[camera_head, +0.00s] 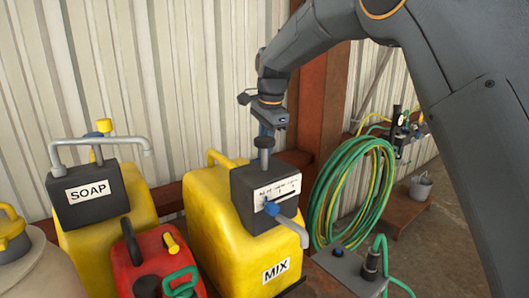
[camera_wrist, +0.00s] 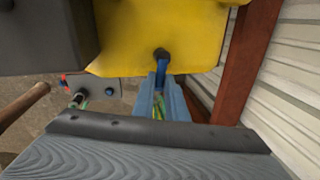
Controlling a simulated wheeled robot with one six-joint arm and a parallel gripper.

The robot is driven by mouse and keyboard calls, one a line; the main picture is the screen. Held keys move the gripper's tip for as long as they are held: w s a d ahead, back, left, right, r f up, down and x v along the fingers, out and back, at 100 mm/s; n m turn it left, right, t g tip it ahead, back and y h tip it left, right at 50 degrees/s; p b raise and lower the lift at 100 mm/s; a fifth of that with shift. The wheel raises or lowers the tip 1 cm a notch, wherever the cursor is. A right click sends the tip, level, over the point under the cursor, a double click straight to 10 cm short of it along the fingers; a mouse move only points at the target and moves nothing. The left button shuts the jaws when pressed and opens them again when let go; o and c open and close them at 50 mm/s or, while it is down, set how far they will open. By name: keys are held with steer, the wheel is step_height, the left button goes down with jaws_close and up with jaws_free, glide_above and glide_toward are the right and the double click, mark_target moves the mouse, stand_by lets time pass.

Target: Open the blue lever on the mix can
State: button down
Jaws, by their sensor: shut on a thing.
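The mix can (camera_head: 205,225) is yellow, with a MIX label low on its front and a dark grey box (camera_head: 250,195) on top. My gripper (camera_head: 265,131) is above the box, fingers down, apart from that blue part. In the wrist view its blue fingers (camera_wrist: 163,88) are close together, at a dark rounded knob (camera_wrist: 161,53) in front of the yellow can (camera_wrist: 145,35). I cannot tell how this knob joins the can.
A yellow soap can (camera_head: 90,245) and a red can (camera_head: 150,260) stand to the left. A small grey box with a blue button (camera_head: 338,251) is at front right. A green hose coil (camera_head: 330,195) hangs near a rusty post (camera_head: 318,105). The wall (camera_head: 150,80) is close behind.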

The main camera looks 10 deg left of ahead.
steer(key=shift+w+a+n, duration=0.15)
steer(key=shift+w+n, duration=0.05)
steer(key=shift+n, duration=0.6)
steer(key=c, duration=1.8)
jaws_free()
steer(key=shift+o, duration=0.2)
step_height(320, 180, up, 8)
steer(key=s+d+b, duration=0.1)
steer(key=b, duration=0.1)
steer(key=shift+f+b, duration=0.15)
steer(key=shift+b, duration=0.2)
steer(key=shift+d, duration=0.1)
